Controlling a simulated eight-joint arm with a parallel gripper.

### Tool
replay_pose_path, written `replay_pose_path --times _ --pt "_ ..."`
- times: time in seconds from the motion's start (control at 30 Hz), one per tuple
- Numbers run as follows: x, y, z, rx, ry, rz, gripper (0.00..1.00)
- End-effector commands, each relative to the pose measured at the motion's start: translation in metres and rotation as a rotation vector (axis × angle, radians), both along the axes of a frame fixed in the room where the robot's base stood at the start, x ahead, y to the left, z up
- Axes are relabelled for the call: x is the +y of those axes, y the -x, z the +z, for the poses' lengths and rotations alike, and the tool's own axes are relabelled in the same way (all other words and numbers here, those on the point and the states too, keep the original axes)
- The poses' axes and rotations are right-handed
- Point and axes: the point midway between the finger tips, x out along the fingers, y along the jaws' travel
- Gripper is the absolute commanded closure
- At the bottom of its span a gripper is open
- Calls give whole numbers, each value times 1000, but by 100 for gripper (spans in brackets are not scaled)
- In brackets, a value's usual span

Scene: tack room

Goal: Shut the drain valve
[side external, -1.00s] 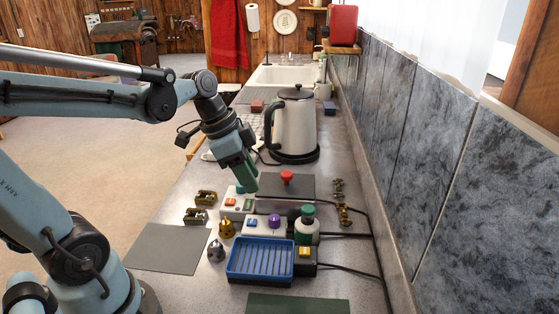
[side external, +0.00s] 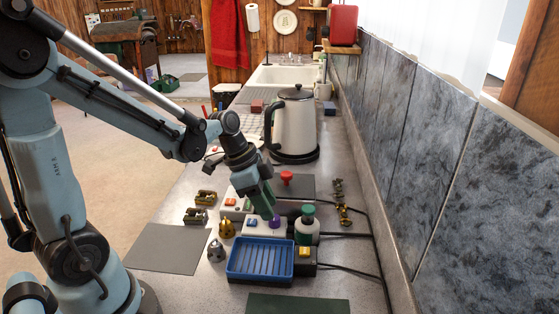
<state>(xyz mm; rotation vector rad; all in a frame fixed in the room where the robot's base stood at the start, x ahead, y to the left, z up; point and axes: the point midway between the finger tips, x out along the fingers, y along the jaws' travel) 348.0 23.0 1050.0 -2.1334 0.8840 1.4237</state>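No part is labelled as the drain valve, so I cannot tell for sure which one it is. A red mushroom-shaped knob (side external: 287,177) stands on a dark grey plate (side external: 301,188). A purple knob (side external: 275,222) sits on a white box (side external: 253,229) behind the blue tray. Small brass fittings (side external: 344,214) lie at the right by the wall. My gripper (side external: 267,212) points down just above or at the purple knob and partly covers it. I cannot tell whether they touch, or whether the fingers are open or shut.
A blue slatted tray (side external: 235,272), a green-capped bottle (side external: 307,229) and a yellow-buttoned box (side external: 304,258) crowd the front. A kettle (side external: 294,126) stands behind. Brass pieces (side external: 205,197) and plugs (side external: 216,251) lie left. Cables run right. A grey mat (side external: 165,248) is bare.

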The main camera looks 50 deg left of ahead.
Motion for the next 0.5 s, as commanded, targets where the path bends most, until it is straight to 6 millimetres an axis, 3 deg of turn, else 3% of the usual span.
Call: replay_pose_path --times 0.2,0.5 --pt "-6 -6 -21 1 -1 0 62" --pt "-9 -8 -30 1 -1 0 62"
